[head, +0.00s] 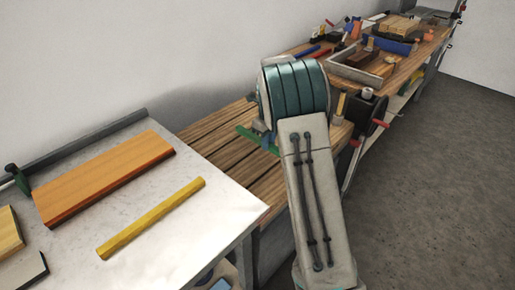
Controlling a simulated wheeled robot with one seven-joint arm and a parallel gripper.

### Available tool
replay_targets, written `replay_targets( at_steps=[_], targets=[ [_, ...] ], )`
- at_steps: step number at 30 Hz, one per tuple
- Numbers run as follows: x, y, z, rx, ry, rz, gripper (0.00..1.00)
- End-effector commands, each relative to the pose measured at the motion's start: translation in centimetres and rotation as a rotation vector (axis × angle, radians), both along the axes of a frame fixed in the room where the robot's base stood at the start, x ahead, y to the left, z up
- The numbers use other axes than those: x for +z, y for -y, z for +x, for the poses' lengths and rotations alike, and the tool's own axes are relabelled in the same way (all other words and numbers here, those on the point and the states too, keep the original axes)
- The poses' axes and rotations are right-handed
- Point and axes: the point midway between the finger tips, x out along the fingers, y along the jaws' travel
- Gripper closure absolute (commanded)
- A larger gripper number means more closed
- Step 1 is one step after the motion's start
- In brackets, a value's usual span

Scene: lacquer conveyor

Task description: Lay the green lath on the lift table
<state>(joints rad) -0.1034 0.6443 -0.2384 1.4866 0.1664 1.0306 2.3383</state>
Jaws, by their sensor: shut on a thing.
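The green lath (245,132) shows as short green pieces on the left of my arm, over the slatted wooden bench top; the rest is hidden behind my arm and gripper. My gripper (264,136) is mostly hidden by my own arm, with only a small blue part showing; it is shut on the green lath. Whether the lath touches the bench is unclear. A pale grey-topped table (190,240) stands at the lower left; I cannot tell for sure whether it is the lift table.
On the grey top lie an orange-brown board (105,178) and a yellow lath (150,218), with a dark green clamp (18,178) at its left edge. Behind my arm, the long bench holds a wooden tray (345,72), a vise (368,112) and tools. Open floor lies right.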

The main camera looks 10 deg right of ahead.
Motion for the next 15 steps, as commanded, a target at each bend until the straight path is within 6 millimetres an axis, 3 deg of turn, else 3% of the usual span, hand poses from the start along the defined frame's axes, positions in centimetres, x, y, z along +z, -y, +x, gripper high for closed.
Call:
replay_targets(
  at_steps=[6, 11, 15],
  targets=[
    [-2.2, -2.8, 2.4, 0.001, 0.000, -0.001, 1.00],
    [-2.8, -3.4, 2.8, 0.000, 0.000, 0.000, 1.00],
    [-4.5, -3.3, 2.8, -0.001, -0.002, 0.000, 1.00]
  ],
)
